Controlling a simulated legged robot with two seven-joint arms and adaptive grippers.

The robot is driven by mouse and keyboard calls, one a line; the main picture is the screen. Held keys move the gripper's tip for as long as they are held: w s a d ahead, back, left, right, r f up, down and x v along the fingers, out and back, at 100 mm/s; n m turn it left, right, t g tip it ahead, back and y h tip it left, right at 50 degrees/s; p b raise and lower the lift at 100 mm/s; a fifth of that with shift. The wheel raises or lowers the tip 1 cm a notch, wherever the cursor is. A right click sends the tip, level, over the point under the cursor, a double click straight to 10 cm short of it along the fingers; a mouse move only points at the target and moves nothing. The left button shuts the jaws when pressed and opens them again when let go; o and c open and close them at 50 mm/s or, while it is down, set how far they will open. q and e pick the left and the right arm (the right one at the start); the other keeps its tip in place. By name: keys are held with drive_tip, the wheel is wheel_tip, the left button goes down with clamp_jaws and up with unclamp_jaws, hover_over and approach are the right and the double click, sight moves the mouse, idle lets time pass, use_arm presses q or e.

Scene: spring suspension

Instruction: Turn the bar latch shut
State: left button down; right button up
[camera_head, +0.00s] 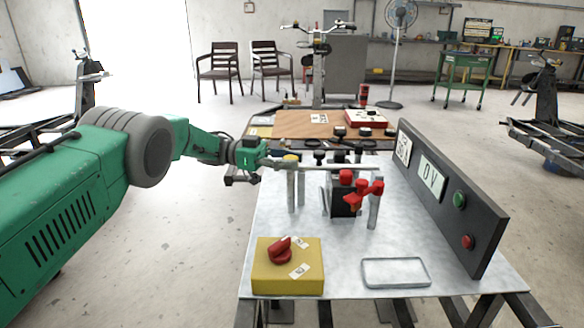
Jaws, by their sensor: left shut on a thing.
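The bar latch (330,167) is a thin grey metal bar lying roughly level above the table, across grey upright posts (292,188). My left gripper (263,162) comes in from the left and is shut on the bar's left end. The fingers are small and partly hidden in this view. A red clamp-like part (363,191) stands at the bar's right side, beside a black block (343,204) below the bar. My right gripper is not in view.
On the metal table (310,222) are a yellow box with a red knob (287,278), a shallow tray (395,286) and a dark panel with green and red buttons (447,205). Another table (290,124) with a red case stands behind. The table's front middle is mostly clear.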

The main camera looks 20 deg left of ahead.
use_arm(q)
drive_tip(key=shift+w+a+r, duration=0.1)
drive_tip(key=shift+r, duration=0.05)
drive_tip(key=c, duration=1.1)
unclamp_jaws()
drive_tip(key=shift+c, duration=0.2)
drive_tip(key=shift+a, duration=0.1)
drive_tip(key=shift+a, duration=0.2)
drive_tip(key=a, duration=0.7)
drive_tip(key=shift+w+f, duration=0.15)
drive_tip(key=shift+f, duration=0.1)
drive_tip(key=shift+a, duration=0.1)
